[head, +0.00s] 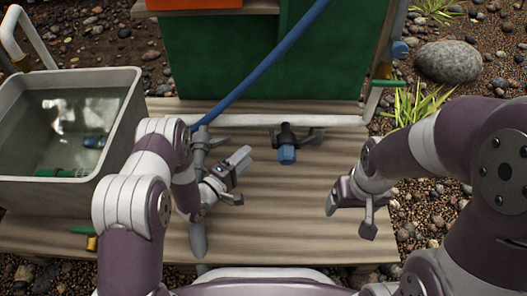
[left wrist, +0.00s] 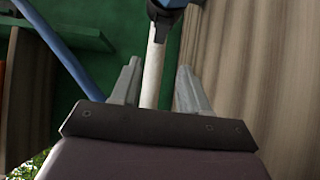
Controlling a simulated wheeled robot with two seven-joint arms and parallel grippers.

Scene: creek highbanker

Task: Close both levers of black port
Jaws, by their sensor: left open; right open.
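The black port (head: 286,130) sits on the white pipe behind the deck, with a blue plug (head: 287,154) at its near end. One dark lever (head: 313,136) sticks out on its right side. Another lever (head: 274,138) shows on its left side, smaller and partly hard to make out. My left gripper (head: 239,180) is open and empty, left of and nearer than the port. The left wrist view shows its two fingers (left wrist: 158,85) apart, with the port's blue and black end at the top edge. My right gripper (head: 348,216) is open and empty, to the right and nearer, above the deck.
A grey port (head: 200,137) with a lever and grey hose stands left of the black port. A blue hose (head: 262,66) crosses the green box (head: 215,62). A grey water tub (head: 125,120) is at left. The wooden deck (head: 285,215) between my grippers is clear.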

